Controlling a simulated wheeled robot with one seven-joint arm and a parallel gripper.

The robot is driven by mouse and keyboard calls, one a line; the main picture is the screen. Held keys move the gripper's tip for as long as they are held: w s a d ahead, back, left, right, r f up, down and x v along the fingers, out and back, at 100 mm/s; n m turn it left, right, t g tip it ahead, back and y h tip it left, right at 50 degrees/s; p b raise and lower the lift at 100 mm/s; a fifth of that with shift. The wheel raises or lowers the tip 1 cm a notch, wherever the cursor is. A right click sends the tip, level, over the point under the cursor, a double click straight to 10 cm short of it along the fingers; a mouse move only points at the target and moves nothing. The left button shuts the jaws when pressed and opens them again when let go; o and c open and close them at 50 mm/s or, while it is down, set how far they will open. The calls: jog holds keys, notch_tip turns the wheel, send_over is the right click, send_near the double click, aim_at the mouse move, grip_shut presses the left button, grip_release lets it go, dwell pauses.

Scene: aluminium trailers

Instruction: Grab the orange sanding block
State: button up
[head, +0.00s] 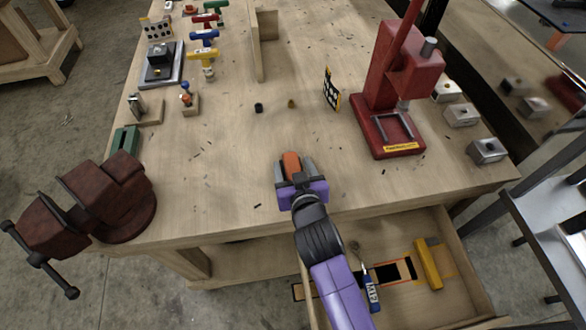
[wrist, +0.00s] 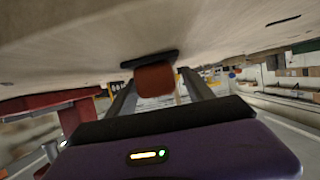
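The orange sanding block (head: 291,162) stands near the front middle of the wooden workbench. In the wrist view the orange block (wrist: 155,80) has a dark flat strip along its bench side. My gripper (head: 293,166) is low over the bench, with one finger on each side of the block. In the wrist view my gripper (wrist: 159,82) shows its fingers spread, with a narrow gap visible beside the block on the right. Contact on the left side is hard to tell. The block's lower part is hidden in the head view.
A red press (head: 389,95) stands at right and a dark red vise (head: 110,195) at front left. An open drawer (head: 400,287) juts out below the front edge, holding a yellow tool (head: 428,265). Small dark and brown pieces (head: 259,107) lie behind the block.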

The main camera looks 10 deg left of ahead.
grip_shut()
